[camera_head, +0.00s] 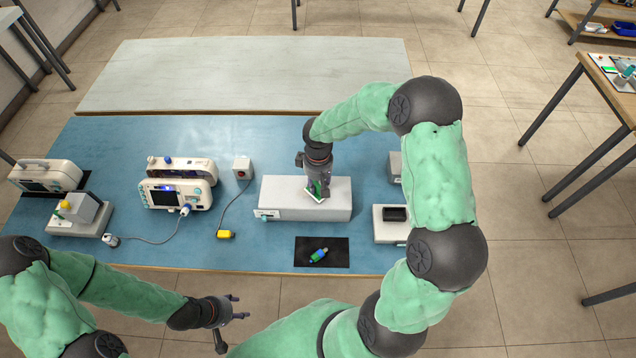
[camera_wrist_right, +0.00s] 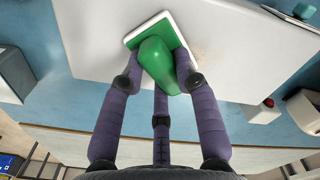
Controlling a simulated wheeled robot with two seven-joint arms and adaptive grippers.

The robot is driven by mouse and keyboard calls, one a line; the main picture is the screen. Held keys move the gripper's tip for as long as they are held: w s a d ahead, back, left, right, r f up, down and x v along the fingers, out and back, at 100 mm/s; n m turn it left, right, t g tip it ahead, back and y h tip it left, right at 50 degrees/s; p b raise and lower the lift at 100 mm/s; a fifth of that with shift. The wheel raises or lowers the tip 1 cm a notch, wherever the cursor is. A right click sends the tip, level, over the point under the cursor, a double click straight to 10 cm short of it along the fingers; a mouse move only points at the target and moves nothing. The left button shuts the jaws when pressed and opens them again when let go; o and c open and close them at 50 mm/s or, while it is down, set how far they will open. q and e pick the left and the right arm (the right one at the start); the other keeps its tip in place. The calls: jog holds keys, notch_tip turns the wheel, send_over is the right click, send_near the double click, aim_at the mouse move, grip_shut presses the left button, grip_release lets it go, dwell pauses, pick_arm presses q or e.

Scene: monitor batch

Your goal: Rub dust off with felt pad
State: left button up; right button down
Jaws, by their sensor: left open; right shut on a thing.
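The felt pad (camera_wrist_right: 153,55) has a green grip and a white and green base. My right gripper (camera_head: 318,188) is shut on its green grip, with fingers around it in the right wrist view. In the head view the pad (camera_head: 315,196) is at the top of a long pale grey box (camera_head: 285,207); whether it touches cannot be told. A faint brownish dusty patch (camera_wrist_right: 203,40) shows on the pale surface beside the pad. My left gripper (camera_head: 238,308) is open and empty, in front of the table's front edge.
On the blue table (camera_head: 120,150), a black mat (camera_head: 335,258) with a small blue and green item lies in front of the box. A white monitor (camera_head: 178,195), a red-button box (camera_head: 243,167) and a yellow connector (camera_head: 225,234) stand left.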

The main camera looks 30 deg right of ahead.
jog(key=shift+w+a, duration=0.35)
jog(key=shift+a, duration=0.2)
jog(key=shift+w+a, duration=0.35)
jog(key=shift+a, duration=0.2)
jog(key=shift+w+a+b, duration=0.4)
jog(key=shift+w+a, duration=0.15)
jog(key=shift+a, duration=0.35)
jog(key=shift+w+a, duration=0.35)
jog(key=shift+a, duration=0.3)
jog(key=shift+w+a, duration=0.35)
jog(key=shift+a, duration=0.25)
jog(key=shift+s+d+f, duration=0.1)
jog(key=shift+s+d, duration=0.25)
jog(key=shift+d, duration=0.25)
jog(key=shift+s+d+f, duration=0.1)
jog(key=shift+s+d, duration=0.25)
jog(key=shift+d, duration=0.2)
jog(key=shift+s+d+r, duration=0.1)
jog(key=shift+s+d, duration=0.3)
jog(key=shift+d, duration=0.3)
jog(key=shift+s+d+r, duration=0.1)
jog(key=shift+s+d, duration=0.35)
jog(key=shift+d, duration=0.25)
jog(key=shift+s+d+r, duration=0.1)
jog(key=shift+s+d, duration=0.3)
jog(key=shift+d, duration=0.3)
